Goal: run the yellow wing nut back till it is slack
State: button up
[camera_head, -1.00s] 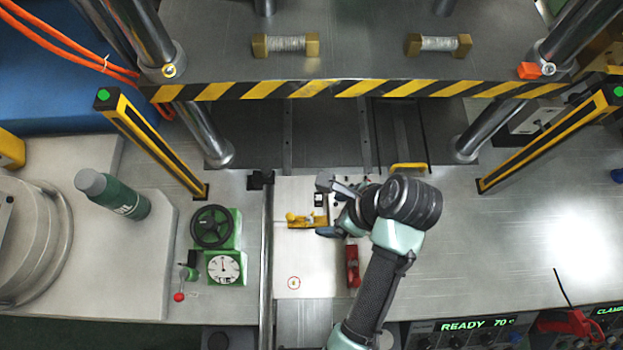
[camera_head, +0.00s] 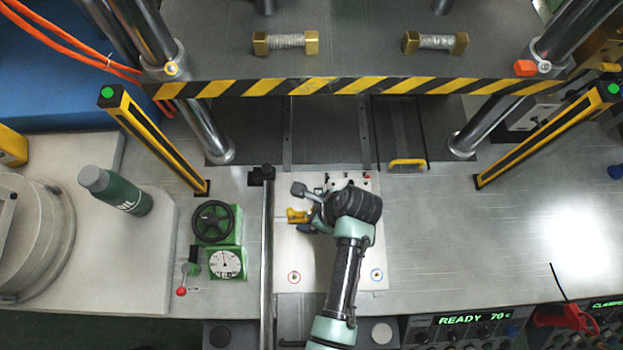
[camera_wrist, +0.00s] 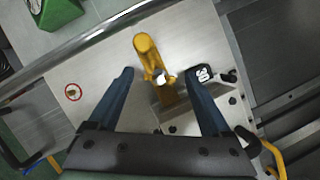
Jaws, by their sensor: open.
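The yellow wing nut (camera_head: 297,215) is on the pale plate (camera_head: 310,280), partly hidden by my gripper in the head view. In the wrist view the wing nut (camera_wrist: 146,46) shows one long rounded wing pointing up and a bright stud end at its middle. My gripper (camera_wrist: 160,76) is open, with one dark blue finger on each side of the nut. I see gaps between the fingers and the nut, so they look apart from it. In the head view my gripper (camera_head: 303,208) is over the plate's left part.
A steel bar (camera_head: 267,250) runs along the plate's left edge. Beyond it stand a green unit with a black handwheel (camera_head: 213,222) and a dial gauge (camera_head: 226,264). A striped press beam (camera_head: 330,87) crosses behind. A yellow handle (camera_head: 407,162) is at the back right.

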grip_shut()
dwell(0.3)
